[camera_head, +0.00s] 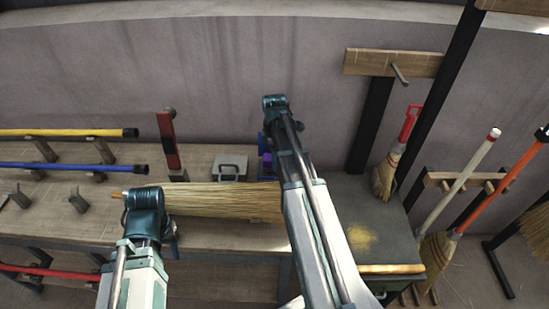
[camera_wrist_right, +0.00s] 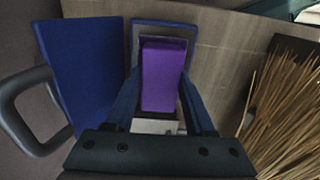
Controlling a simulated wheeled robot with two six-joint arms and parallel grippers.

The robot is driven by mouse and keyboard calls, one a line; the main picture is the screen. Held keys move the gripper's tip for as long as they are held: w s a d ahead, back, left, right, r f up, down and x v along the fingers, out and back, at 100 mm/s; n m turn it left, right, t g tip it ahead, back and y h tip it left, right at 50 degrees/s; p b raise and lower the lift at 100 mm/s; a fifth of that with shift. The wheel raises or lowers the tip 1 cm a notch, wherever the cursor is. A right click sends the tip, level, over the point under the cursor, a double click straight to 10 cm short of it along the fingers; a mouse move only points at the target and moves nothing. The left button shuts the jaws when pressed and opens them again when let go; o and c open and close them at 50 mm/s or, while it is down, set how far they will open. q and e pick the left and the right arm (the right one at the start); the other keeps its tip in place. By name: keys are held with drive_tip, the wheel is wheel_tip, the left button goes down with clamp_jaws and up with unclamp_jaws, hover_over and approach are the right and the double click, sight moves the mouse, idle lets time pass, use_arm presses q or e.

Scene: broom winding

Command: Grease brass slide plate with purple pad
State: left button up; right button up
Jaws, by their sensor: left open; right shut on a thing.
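The purple pad (camera_wrist_right: 163,76) is between the blue fingers of my right gripper (camera_wrist_right: 166,92), which is shut on it. In the head view my right gripper (camera_head: 266,152) is over the back of the workbench, mostly hidden by its own arm. A brass-coloured strip (camera_head: 392,268) runs along the front edge of the dark cabinet at the right, well apart from the pad; I cannot tell whether it is the slide plate. My left gripper (camera_head: 150,203) is open near the left end of a lying straw bundle (camera_head: 225,200), its fingers mostly hidden.
The workbench (camera_head: 85,215) carries a grey block with a handle (camera_head: 231,167) and a red upright tool (camera_head: 168,142). Yellow (camera_head: 65,132) and blue (camera_head: 70,167) poles lie at the left.

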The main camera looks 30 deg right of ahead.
drive_tip(key=shift+f+b, duration=0.45)
idle(1.3)
drive_tip(key=shift+r, duration=0.1)
wheel_tip(320, 180, up, 7)
drive_tip(key=p, duration=0.7)
idle(0.5)
wheel_tip(320, 180, up, 8)
drive_tip(key=f+p, duration=0.1)
drive_tip(key=p, duration=0.7)
wheel_tip(320, 180, down, 7)
drive_tip(key=b, duration=0.8)
drive_tip(key=shift+f, duration=0.2)
drive_tip(key=shift+r, duration=0.2)
